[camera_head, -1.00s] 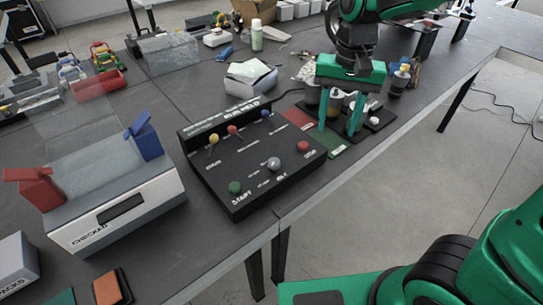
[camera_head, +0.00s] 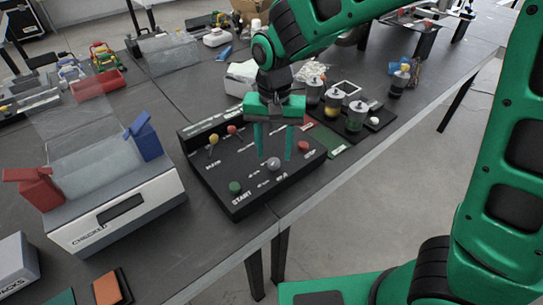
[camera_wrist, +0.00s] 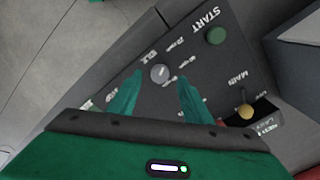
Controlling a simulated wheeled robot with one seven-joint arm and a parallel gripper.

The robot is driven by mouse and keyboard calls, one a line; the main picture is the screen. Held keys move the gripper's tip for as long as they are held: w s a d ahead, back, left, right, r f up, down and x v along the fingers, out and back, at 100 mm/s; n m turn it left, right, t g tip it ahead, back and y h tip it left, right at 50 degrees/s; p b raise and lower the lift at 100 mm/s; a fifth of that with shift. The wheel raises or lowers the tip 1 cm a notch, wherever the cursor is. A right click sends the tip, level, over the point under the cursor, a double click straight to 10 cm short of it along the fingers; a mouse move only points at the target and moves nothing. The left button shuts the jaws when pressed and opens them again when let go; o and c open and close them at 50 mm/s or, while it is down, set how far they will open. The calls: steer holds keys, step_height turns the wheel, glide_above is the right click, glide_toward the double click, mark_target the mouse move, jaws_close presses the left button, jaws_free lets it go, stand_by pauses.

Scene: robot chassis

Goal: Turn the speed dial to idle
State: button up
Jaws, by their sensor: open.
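The speed dial is a grey round knob (camera_head: 274,164) near the front edge of the black control panel (camera_head: 222,183). The wrist view shows the grey knob (camera_wrist: 159,73) with a light pointer line and "IDLE" lettering beside it. My gripper (camera_head: 274,158) is open above the panel, its two green fingers pointing down near the knob. In the wrist view my gripper (camera_wrist: 155,85) has its fingers on either side of the knob in the picture. I cannot tell how high above the knob the fingertips are. The gripper hides part of the panel lettering.
The panel also holds a green START button (camera_head: 235,187), a red STOP button (camera_head: 303,146), a yellow-topped lever (camera_head: 214,138) and a red-topped lever (camera_head: 232,130). A white box with red and blue flaps (camera_head: 120,210) stands left. Several jars stand behind right.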

mark_target(274, 162)
steer(key=shift+f, duration=1.7)
steer(key=c, duration=1.1)
steer(key=shift+o, duration=0.2)
steer(key=shift+a, duration=0.25)
steer(key=shift+d, duration=0.15)
steer(key=n, duration=0.5)
steer(key=shift+d+n, duration=0.15)
steer(key=shift+n, duration=0.25)
steer(key=n, duration=0.6)
